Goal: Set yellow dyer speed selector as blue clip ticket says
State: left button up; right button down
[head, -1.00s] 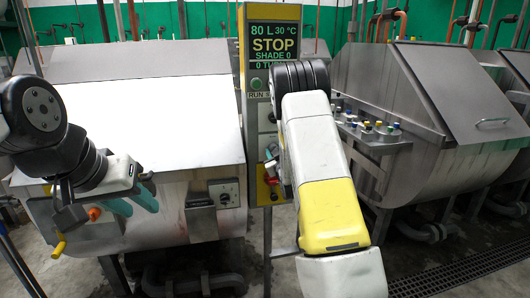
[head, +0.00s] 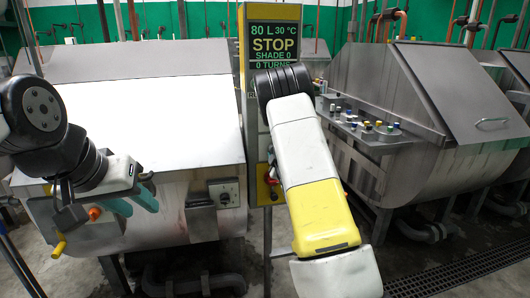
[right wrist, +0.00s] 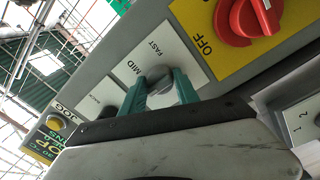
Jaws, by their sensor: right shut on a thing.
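The control column (head: 252,130) with yellow trim stands between two steel drums; its display (head: 273,44) reads 80 L, 30 °C, STOP, SHADE 0, 0 TURNS. In the right wrist view, a grey selector knob (right wrist: 158,76) sits on a white plate (right wrist: 178,45) marked MID and FAST. My right gripper (right wrist: 160,90) is shut on this knob, a green finger on each side. Its pointer direction is unclear, and other marks are hidden. In the head view my right arm hides the gripper. My left gripper (head: 132,203) is open and empty before the left drum. I cannot make out a blue clip ticket.
A red rotary switch (right wrist: 248,18) on a yellow plate marked OFF is close to the grey knob. A yellow button (right wrist: 55,123) is near the JOG label. Several coloured-cap jars (head: 370,128) stand on a shelf by the right drum (head: 445,160).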

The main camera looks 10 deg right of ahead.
jog(key=shift+a+f, duration=0.1)
jog(key=shift+f, duration=0.1)
dwell(0.3)
jog(key=c, duration=1)
grip_release()
jog(key=shift+o, duration=0.3)
jog(key=shift+r, duration=0.1)
jog(key=shift+s, duration=0.1)
jog(key=s, duration=0.7)
jog(key=shift+s, duration=0.35)
